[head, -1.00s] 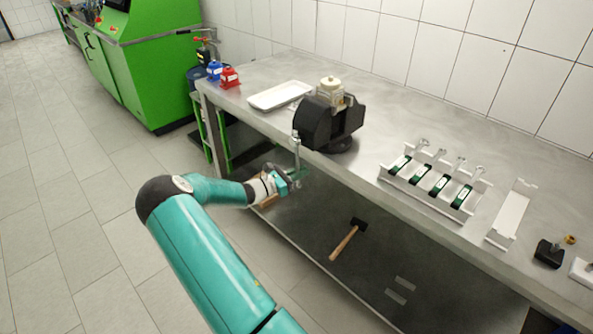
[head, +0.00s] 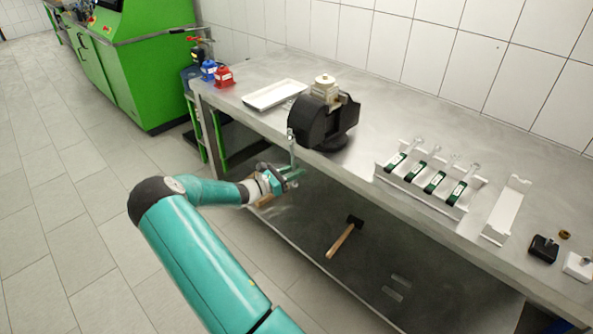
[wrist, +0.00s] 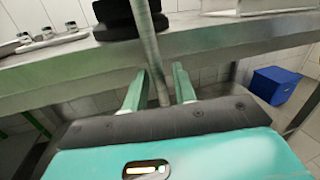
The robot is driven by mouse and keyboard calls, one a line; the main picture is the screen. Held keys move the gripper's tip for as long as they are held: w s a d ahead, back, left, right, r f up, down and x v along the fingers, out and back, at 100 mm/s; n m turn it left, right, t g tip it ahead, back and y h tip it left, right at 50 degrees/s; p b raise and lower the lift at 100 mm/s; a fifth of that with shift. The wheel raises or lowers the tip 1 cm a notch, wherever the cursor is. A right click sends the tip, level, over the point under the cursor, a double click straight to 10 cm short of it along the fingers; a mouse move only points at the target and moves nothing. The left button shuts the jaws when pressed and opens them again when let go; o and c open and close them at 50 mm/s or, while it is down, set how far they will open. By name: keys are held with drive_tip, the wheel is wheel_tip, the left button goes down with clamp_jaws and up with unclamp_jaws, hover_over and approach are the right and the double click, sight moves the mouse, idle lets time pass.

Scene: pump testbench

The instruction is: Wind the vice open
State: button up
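The black vice (head: 312,122) stands on the front edge of the steel bench, with a pale, cream-topped part (head: 325,88) in its jaws. Its metal handle bar (head: 291,148) hangs nearly upright at the front of the vice, reaching below the bench top. My gripper (head: 294,174) is at the lower end of this bar. In the wrist view the bar (wrist: 146,45) runs down between the two green fingers of my gripper (wrist: 161,72). The fingers stand apart, with a visible gap at the right finger. The vice's base shows above them.
A white tray (head: 274,95), a blue item (head: 208,70) and a red item (head: 223,77) are left of the vice. A white rack (head: 425,183) of green-labelled tools is to the right. A hammer (head: 343,238) lies on the lower shelf. A blue bin (wrist: 275,85) shows in the wrist view.

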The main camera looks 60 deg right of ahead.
drive_tip(key=v, duration=1.3)
drive_tip(key=shift+r, duration=0.1)
drive_tip(key=s+a+r+m+t+y, duration=0.4)
drive_tip(key=a+r, duration=0.4)
drive_tip(key=a, duration=0.6)
drive_tip(key=s+a+r+m+t+y, duration=0.5)
drive_tip(key=s+a+r+y, duration=0.1)
drive_tip(key=a, duration=0.8)
drive_tip(key=s+a+r+m+t+y, duration=0.4)
drive_tip(key=a+r, duration=0.6)
drive_tip(key=a, duration=0.4)
drive_tip(key=s+t+y, duration=0.1)
drive_tip(key=y, duration=0.1)
drive_tip(key=shift+a+r+m+y, duration=0.2)
drive_tip(key=shift+r+m+y, duration=0.1)
drive_tip(key=shift+r+m, duration=0.1)
